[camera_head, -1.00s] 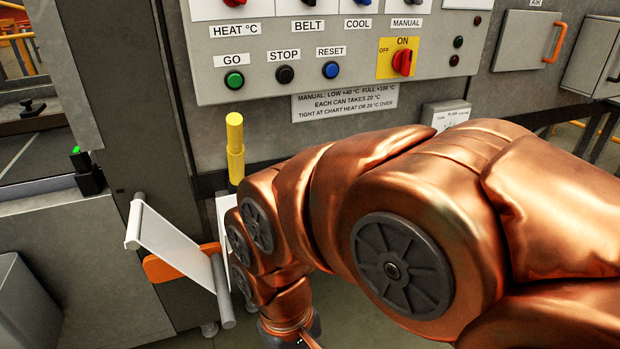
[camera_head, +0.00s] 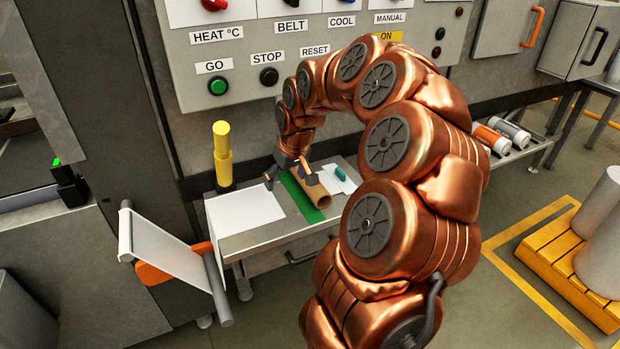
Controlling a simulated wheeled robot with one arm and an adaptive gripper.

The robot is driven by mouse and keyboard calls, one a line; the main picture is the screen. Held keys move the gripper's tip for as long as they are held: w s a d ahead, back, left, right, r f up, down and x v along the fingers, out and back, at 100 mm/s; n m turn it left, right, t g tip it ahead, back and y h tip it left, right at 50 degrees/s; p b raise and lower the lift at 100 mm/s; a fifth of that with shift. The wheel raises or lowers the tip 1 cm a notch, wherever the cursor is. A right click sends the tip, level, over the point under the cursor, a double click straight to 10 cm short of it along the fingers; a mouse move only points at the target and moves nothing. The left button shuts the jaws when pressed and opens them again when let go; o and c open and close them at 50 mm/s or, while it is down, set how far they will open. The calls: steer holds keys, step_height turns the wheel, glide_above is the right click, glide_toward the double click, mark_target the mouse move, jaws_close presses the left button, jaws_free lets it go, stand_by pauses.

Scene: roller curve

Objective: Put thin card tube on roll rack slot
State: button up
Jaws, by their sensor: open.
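A brown card tube (camera_head: 318,192) lies on a green strip (camera_head: 296,190) on the small metal table (camera_head: 262,243), its open end facing me. My gripper (camera_head: 290,180) points down over the table at the tube's far end. Its fingers are apart, one left of the green strip and one close to the tube. I cannot tell whether it touches the tube. A low rack (camera_head: 535,136) on the right, partly behind my arm, carries an orange-and-white roll (camera_head: 492,140) and a grey-white roll (camera_head: 512,132). I cannot make out its slots.
White sheets (camera_head: 240,218) and a small teal item (camera_head: 340,172) lie on the table. A yellow post (camera_head: 222,155) stands at its back left. A white roll sheet (camera_head: 165,250) hangs at left. A yellow pallet (camera_head: 568,255) with grey cylinders stands at right.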

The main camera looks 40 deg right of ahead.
steer(key=shift+m+t+h, duration=0.3)
steer(key=shift+m+h, duration=0.2)
steer(key=shift+m, duration=0.2)
steer(key=d, duration=0.6)
steer(key=d+f, duration=0.1)
steer(key=d, duration=0.3)
steer(key=shift+w+p, duration=0.1)
steer(key=shift+p, duration=0.3)
steer(key=shift+d+f, duration=0.15)
steer(key=shift+d, duration=0.05)
steer(key=shift+s+p+x, duration=0.15)
steer(key=shift+p+x, duration=0.4)
steer(key=shift+x, duration=1.3)
steer(key=shift+s+p+x, duration=0.15)
steer(key=shift+p+x, duration=0.35)
steer(key=shift+x, duration=1.35)
steer(key=c, duration=1.4)
